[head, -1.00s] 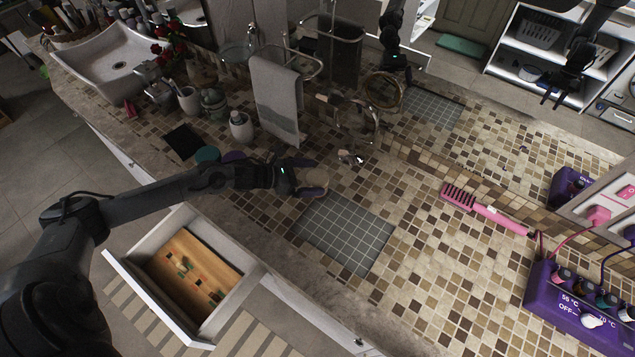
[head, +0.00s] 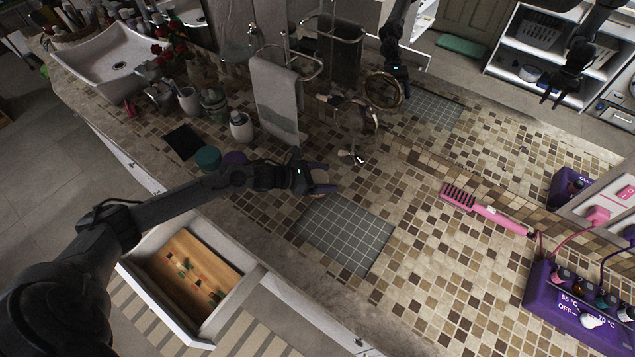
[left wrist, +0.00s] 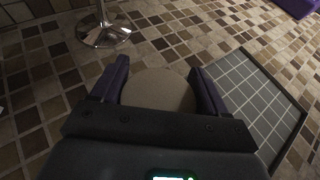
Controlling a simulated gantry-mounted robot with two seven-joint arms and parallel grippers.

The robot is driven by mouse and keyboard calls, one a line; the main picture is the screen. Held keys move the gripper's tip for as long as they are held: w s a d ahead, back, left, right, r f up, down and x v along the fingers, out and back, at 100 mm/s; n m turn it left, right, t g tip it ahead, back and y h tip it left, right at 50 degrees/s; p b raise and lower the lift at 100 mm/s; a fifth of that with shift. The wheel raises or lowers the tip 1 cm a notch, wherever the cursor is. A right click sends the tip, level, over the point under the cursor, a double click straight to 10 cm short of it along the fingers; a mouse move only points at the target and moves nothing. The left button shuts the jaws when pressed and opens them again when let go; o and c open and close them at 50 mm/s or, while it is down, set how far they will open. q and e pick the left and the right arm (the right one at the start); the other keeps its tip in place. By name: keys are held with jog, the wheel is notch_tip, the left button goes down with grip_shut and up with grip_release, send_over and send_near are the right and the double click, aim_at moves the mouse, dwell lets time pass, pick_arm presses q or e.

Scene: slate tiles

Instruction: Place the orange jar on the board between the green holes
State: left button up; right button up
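My left gripper (head: 318,181) is low over the counter, its purple fingers on both sides of a round beige-topped thing (left wrist: 160,90) that may be the jar; no orange shows on it. Its sides are mostly hidden. In the left wrist view the fingers (left wrist: 160,82) lie close along it; I cannot tell whether they grip. A wooden board (head: 178,250) lies in the open drawer, with small green and reddish marks or pieces on it, too small to tell apart. My right gripper is not directly in view; a dark arm shows at the upper right, apparently in the mirror.
A grey grid mat (head: 345,236) lies just right of the left gripper. A chrome stand's base (left wrist: 103,33) is near. A teal-lidded jar (head: 207,157) and a purple one (head: 234,158) stand by the forearm. A pink brush (head: 480,208) lies right. The drawer (head: 262,275) juts out in front.

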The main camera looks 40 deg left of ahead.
pick_arm(q)
jog(key=c, duration=0.5)
jog(key=shift+o, duration=0.2)
jog(key=shift+r, duration=0.1)
